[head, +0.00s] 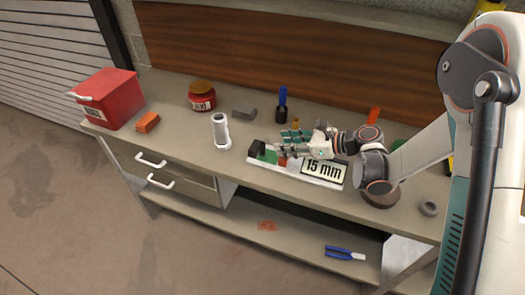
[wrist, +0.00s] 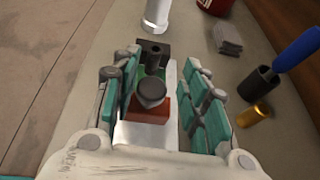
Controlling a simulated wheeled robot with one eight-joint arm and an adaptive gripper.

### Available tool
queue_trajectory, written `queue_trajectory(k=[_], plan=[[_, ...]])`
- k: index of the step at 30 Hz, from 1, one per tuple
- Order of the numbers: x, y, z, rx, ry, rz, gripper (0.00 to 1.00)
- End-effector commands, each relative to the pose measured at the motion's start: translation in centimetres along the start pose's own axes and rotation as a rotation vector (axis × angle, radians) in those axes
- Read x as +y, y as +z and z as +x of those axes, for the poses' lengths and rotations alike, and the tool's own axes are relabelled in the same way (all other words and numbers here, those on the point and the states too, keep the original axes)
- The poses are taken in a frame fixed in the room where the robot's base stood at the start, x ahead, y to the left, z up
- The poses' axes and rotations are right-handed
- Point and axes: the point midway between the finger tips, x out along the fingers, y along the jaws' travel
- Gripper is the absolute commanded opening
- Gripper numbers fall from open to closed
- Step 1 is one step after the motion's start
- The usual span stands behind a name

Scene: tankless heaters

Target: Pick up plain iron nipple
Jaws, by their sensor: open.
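A white tray (head: 323,170) labelled "15 mm" lies on the bench and has coloured sections. In the wrist view, a dark grey round-topped piece (wrist: 151,93) stands on the tray's red section (wrist: 148,110). Behind it, a dark tube-like piece (wrist: 153,55) stands near the tray's green section and a dark block. I cannot tell which of the two is the plain iron nipple. My gripper (wrist: 160,75) is open, its teal fingers on both sides of the tray, with the round-topped piece between them, apparently untouched. In the head view my gripper (head: 285,139) partly hides the tray.
A white cylinder (head: 221,130) stands left of the tray. A red jar (head: 202,98), a grey block (head: 243,112) and a blue-handled tool (head: 283,97) stand behind. A brass piece (wrist: 253,115) lies right of my fingers. A red box (head: 107,98) is far left.

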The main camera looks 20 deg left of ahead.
Motion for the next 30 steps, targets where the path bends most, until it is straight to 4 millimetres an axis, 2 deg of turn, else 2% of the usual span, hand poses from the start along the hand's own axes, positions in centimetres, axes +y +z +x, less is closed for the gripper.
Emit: queue_trajectory(k=[2, 10, 19, 26, 27, 30], plan=[[0.0, -0.1, 0.9, 0.000, 0.001, -0.001, 0.41], [0.2, -0.2, 2.4, -0.001, 0.000, 0.001, 0.41], [0.8, -0.5, 6.3, -0.002, 0.000, 0.000, 0.41], [0.8, -0.3, 6.6, -0.002, -0.002, 0.001, 0.41], [0.8, -0.3, 6.5, -0.002, -0.001, 0.001, 0.36], [0.8, -0.3, 6.5, -0.002, -0.001, 0.001, 0.14]])
